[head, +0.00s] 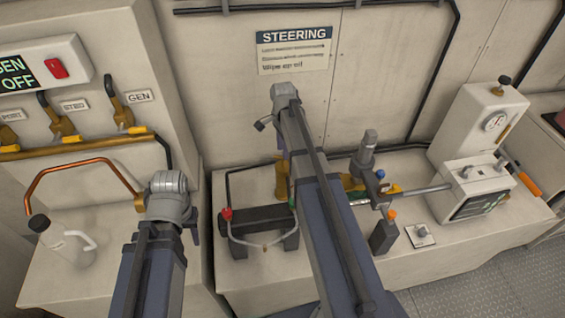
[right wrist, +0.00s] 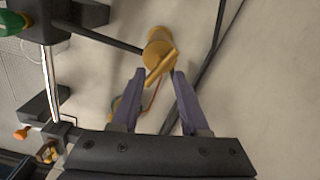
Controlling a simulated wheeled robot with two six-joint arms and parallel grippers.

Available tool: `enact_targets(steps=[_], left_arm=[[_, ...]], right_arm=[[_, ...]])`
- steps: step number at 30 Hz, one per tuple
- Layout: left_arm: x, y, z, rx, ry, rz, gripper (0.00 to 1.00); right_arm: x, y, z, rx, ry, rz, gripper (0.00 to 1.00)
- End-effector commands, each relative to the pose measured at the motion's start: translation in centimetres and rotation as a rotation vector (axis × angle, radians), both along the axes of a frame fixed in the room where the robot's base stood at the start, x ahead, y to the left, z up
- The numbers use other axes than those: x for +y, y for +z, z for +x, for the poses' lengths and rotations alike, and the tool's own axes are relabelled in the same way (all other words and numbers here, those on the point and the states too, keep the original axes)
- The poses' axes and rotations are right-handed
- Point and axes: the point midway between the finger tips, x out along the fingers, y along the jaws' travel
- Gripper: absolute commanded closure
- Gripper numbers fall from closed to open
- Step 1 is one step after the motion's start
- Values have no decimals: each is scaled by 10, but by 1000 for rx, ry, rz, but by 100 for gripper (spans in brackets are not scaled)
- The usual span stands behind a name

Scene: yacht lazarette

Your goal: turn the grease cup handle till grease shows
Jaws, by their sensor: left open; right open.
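The grease cup (right wrist: 158,48) is a brass-coloured body with a bar handle (right wrist: 161,68) across its near end, in the right wrist view. In the head view the brass cup (head: 281,180) shows beside my right arm, which hides part of it. My right gripper (right wrist: 157,74) is open, its two purple fingers apart. The handle appears between and just beyond the fingertips; I cannot tell whether they touch it. My left gripper (head: 178,208) is open over the left bench, its fingers mostly hidden by the wrist. I see no grease.
A white jug with a dark cap (head: 65,245) and a copper pipe (head: 80,163) are beside my left arm. A steering ram (head: 425,190), a grey control box (head: 475,187) and a small switch plate (head: 420,235) are on the right bench. A STEERING placard (head: 294,50) is behind.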

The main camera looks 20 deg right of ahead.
Motion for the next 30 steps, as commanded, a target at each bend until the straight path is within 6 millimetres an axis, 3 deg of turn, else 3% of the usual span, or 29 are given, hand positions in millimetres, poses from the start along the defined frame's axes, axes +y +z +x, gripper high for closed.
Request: enact_targets(steps=[3,12,23,30], left_arm=[[0,-22,0,0,1,0,55],[0,-55,0,0,2,0,55],[0,-58,0,0,2,0,55],[0,-58,0,0,1,0,55]], right_arm=[[0,-22,0,0,1,0,55],[0,-55,0,0,1,0,55],[0,-58,0,0,1,0,55],[0,-58,0,0,1,0,80]])
